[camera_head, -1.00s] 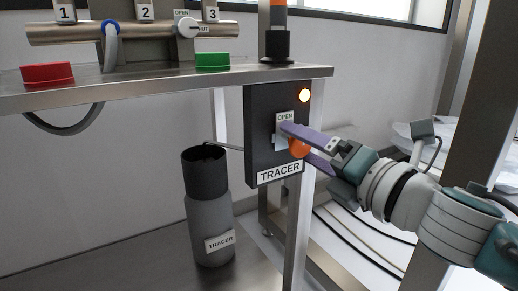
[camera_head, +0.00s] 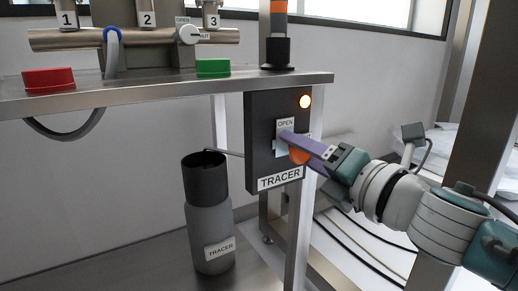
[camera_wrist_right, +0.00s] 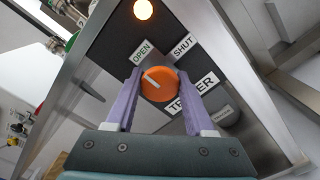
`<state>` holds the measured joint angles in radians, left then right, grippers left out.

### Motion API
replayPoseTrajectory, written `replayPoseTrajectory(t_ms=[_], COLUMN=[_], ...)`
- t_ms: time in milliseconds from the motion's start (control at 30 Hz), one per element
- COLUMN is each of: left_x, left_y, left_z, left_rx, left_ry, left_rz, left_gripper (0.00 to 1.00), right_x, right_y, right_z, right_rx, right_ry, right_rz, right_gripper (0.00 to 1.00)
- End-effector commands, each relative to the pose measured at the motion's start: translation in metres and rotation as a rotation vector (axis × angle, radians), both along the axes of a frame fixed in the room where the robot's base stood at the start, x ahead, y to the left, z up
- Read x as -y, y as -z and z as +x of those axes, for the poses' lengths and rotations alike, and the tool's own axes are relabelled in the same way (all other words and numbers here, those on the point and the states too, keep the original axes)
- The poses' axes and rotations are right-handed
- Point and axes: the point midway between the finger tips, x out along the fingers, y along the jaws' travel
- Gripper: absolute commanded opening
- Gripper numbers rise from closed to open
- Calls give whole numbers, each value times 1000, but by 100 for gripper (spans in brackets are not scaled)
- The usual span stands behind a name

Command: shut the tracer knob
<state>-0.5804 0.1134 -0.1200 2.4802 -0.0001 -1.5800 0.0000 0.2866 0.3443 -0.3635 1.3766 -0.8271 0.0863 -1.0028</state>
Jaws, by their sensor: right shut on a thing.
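The orange tracer knob (camera_head: 297,157) sits on the front of the dark TRACER box (camera_head: 262,120). In the right wrist view the knob (camera_wrist_right: 160,92) shows a white pointer mark slanting up toward the OPEN label (camera_wrist_right: 141,52). The SHUT label (camera_wrist_right: 183,46) is up and to the right of the knob. My right gripper (camera_wrist_right: 159,76) is shut on the knob, with a purple finger on each side of it. In the head view the right gripper (camera_head: 298,145) hides part of the knob and the SHUT label. My left gripper is not in view.
A grey TRACER bottle (camera_head: 209,220) stands to the left. Red (camera_head: 49,79) and green (camera_head: 213,67) buttons are on the bench.

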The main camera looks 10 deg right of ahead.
Motion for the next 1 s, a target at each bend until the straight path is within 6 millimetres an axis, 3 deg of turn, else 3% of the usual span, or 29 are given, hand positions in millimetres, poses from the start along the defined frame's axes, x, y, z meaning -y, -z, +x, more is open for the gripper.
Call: replayPoseTrajectory(t_ms=[200,567,1000], left_x=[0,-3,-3], left_y=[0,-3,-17], left_z=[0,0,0], left_rx=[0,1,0], left_ry=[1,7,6], left_rz=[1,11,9], left_gripper=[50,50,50], right_x=[0,0,0], right_y=[0,-1,-2], right_z=[0,0,0], right_rx=[0,-22,-143], right_ry=[0,0,1], right_rz=[0,60,391], right_gripper=[0,0,0])
